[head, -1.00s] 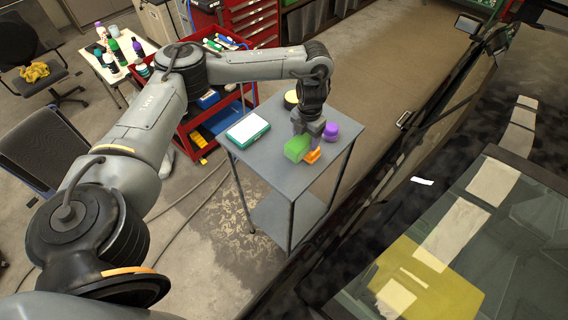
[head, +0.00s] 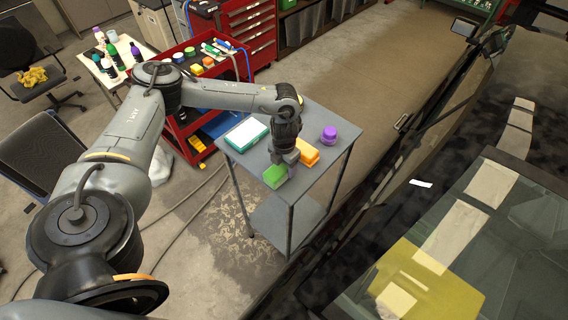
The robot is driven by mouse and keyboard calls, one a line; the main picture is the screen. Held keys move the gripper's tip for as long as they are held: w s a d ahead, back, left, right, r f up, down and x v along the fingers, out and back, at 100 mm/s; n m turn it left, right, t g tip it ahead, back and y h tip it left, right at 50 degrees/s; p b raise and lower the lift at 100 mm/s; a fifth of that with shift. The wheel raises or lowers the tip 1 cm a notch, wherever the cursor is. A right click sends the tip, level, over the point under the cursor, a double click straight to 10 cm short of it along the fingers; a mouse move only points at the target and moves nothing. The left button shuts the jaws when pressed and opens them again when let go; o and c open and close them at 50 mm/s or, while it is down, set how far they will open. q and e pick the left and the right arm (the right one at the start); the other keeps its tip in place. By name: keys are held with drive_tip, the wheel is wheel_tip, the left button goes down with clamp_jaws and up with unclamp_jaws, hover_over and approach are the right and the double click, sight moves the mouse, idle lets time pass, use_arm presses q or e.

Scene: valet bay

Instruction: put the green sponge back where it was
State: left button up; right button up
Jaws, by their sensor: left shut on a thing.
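The green sponge (head: 275,176) is at the near side of the grey cart top, in front of and partly under my left gripper (head: 284,167). My left gripper points down and is shut on the green sponge. I cannot tell whether the sponge touches the cart top. A small purple patch shows beside the sponge at the gripper; what it is cannot be told. My right gripper is out of view.
On the grey cart (head: 236,157) stand an orange block (head: 307,151) just right of the gripper, a purple round jar (head: 329,135) and a white-and-green box (head: 246,132). A red tool trolley (head: 183,131) stands behind left. A car (head: 470,240) is at right.

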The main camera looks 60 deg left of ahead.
use_arm(q)
drive_tip(key=shift+f, duration=0.15)
drive_tip(key=o, duration=1)
